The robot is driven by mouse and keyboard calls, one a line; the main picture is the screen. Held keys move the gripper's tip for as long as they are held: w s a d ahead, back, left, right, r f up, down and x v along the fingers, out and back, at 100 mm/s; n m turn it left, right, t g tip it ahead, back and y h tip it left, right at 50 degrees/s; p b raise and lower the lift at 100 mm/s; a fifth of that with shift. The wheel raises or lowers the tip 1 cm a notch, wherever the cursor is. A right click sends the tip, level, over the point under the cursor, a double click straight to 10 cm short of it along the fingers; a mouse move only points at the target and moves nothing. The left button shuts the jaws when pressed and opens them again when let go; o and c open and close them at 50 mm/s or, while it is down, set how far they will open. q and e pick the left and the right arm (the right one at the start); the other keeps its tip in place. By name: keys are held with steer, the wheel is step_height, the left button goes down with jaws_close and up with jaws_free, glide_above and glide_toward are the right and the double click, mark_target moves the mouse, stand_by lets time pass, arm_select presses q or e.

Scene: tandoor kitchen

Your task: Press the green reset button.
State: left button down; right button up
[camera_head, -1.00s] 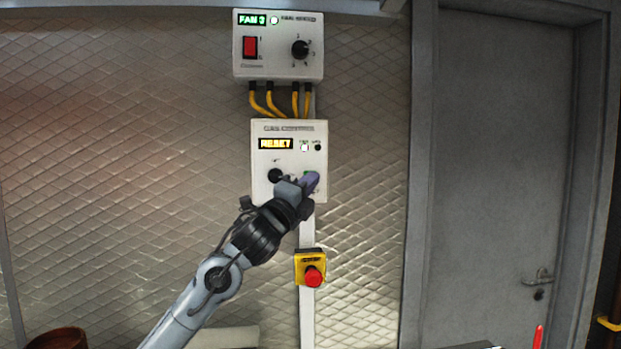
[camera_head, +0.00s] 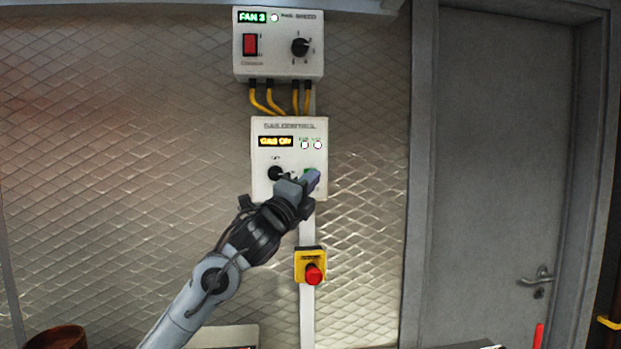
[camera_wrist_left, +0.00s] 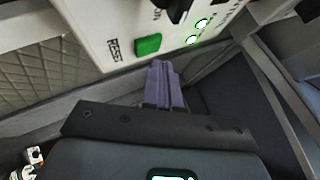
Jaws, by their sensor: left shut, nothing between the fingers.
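The green reset button (camera_wrist_left: 148,45) is on the white gas control box (camera_head: 263,185), beside the word RESET in the left wrist view. In the head view only a green edge of it (camera_head: 308,171) shows behind my fingers. The box's display (camera_head: 275,141) reads GAS ON, and both lamps beside it are lit. My left gripper (camera_head: 313,178) is shut and empty, with its fingertips at the button. In the left wrist view its purple fingers (camera_wrist_left: 161,66) end just below the button's lower right; I cannot tell whether they touch it. My right gripper is not in view.
A black knob (camera_head: 275,173) sits left of the button. The fan speed box (camera_head: 278,66) is above, joined by yellow cables. A red emergency button (camera_head: 313,274) on a yellow housing is below. A grey door (camera_head: 495,150) stands to the right.

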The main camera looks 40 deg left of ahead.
arm_select(q)
steer(key=shift+s+d, duration=0.15)
steer(key=s+d, duration=0.1)
steer(key=s+d+b, duration=0.1)
steer(key=s+d, duration=0.1)
steer(key=shift+s+d, duration=0.1)
steer(key=shift+d, duration=0.2)
stand_by(0.4)
stand_by(0.7)
